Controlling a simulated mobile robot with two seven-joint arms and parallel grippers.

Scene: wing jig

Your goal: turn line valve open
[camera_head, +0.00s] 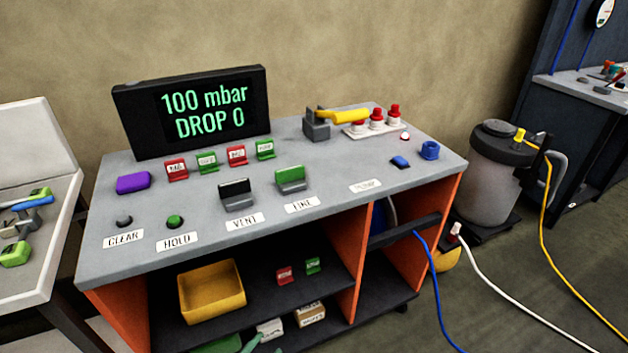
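The control with a green top on a grey base (291,180) stands on the bench top behind the label LINE (302,205). Whether it is open or closed I cannot tell. Left of it is a similar control with a dark top (237,195), behind the label VENT (244,221). A grey block with a yellow lever (349,116) stands at the back; the lever points right. The black display (135,122) reads "100 mbar DROP 0". I make out neither of my grippers in the head view, and nothing touches the LINE control.
The grey bench top (330,173) also holds a purple block (133,182), CLEAR (124,221) and HOLD (174,221) knobs, small red and green tags, and red-capped fittings (377,117). A yellow bin (211,292) sits on the shelf below. A canister (490,185) and hoses stand right.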

